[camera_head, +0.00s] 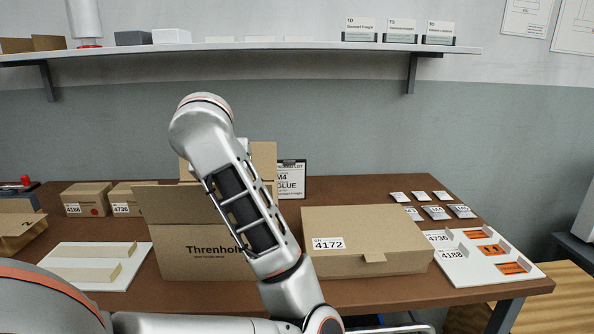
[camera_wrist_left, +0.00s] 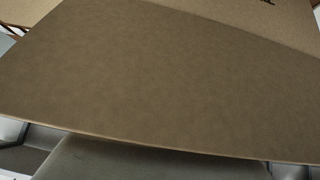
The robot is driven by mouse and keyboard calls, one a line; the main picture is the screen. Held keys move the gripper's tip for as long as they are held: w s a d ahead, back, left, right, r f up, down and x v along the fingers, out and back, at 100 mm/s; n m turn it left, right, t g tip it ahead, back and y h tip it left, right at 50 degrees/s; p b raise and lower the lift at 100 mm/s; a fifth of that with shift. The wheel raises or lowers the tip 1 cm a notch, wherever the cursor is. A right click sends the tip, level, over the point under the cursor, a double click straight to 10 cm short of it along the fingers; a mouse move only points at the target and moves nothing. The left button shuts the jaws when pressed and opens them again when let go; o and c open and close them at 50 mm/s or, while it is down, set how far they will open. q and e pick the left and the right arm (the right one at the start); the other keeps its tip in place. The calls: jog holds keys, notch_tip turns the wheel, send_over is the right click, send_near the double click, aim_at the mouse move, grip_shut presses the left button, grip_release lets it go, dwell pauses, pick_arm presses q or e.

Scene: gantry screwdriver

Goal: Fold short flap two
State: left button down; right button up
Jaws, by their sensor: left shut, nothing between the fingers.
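An open brown carton (camera_head: 175,240) printed "Threnholt" stands on the table, left of centre in the head view. Flaps stand up around its top, one at the back (camera_head: 264,165). My arm crosses in front of the carton and hides its right part; I cannot tell which flap is short flap two. In the left wrist view a plain brown cardboard panel (camera_wrist_left: 150,80) fills most of the picture, very close. Parts of my left gripper (camera_wrist_left: 150,162) show below the panel's edge, shut and empty; whether it touches the panel is unclear. My right gripper is in neither view.
A closed carton (camera_head: 375,225) labelled 4172 lies right of the open one. White trays (camera_head: 120,253) (camera_head: 480,272) lie at both sides. Small boxes (camera_head: 88,197), a sign (camera_head: 291,182) and several small packets (camera_head: 437,212) stand or lie behind. A shelf (camera_head: 290,46) runs above.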

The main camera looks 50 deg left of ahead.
pick_arm(q)
jog(key=shift+r, duration=0.15)
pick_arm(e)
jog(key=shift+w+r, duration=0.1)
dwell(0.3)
pick_arm(q)
jog(key=shift+r+p, duration=0.3)
jog(key=shift+r, duration=0.4)
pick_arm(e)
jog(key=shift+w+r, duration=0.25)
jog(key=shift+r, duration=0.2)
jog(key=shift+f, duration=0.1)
